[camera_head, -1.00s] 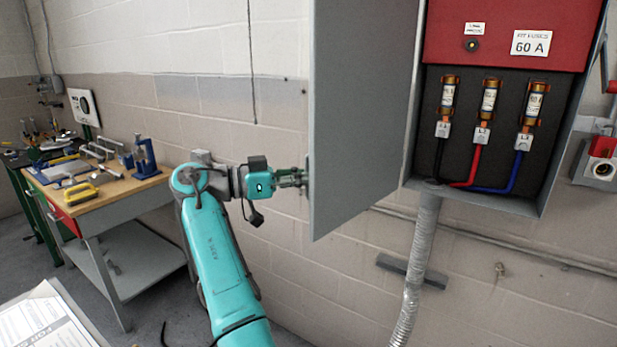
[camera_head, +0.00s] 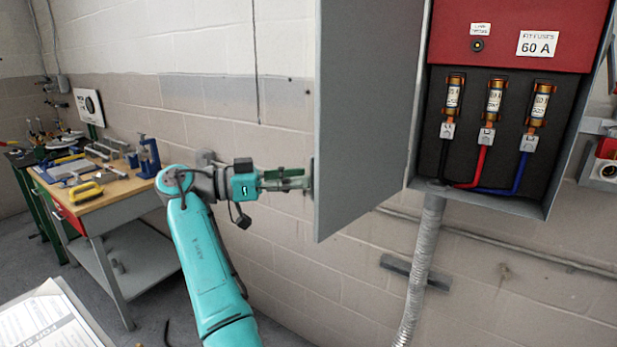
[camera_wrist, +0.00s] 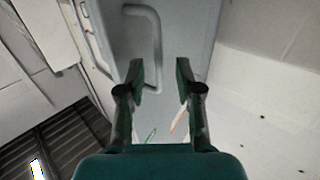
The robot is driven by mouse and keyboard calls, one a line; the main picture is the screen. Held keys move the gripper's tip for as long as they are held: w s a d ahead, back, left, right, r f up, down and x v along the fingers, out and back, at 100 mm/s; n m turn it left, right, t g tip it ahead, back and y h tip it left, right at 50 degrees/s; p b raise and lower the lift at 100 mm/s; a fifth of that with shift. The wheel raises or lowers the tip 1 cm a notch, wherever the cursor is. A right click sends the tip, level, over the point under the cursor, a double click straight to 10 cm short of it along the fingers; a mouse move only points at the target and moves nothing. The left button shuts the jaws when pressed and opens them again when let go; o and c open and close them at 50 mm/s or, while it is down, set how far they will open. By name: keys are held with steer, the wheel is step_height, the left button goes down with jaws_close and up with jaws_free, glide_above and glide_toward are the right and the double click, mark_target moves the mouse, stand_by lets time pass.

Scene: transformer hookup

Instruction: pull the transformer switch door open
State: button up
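The grey switch door (camera_head: 365,120) stands swung wide open to the left of the transformer box (camera_head: 487,206), its edge toward me. Its bar handle (camera_wrist: 156,40) is on the outer face, which the head view mostly hides. My gripper (camera_head: 305,180) is beside that outer face, left of the door. In the wrist view my gripper (camera_wrist: 159,72) has its two green fingers spread apart. The lower end of the handle appears between or just beyond the fingertips, and neither finger visibly presses on it.
Inside the box are several fuses (camera_head: 494,97) and coloured cables below a red panel (camera_head: 500,30). A workbench (camera_head: 125,190) with tools stands at the left. A conduit (camera_head: 420,270) runs down from the box. The block wall is close behind my arm.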

steer(key=v, duration=0.8)
steer(key=shift+a, duration=0.25)
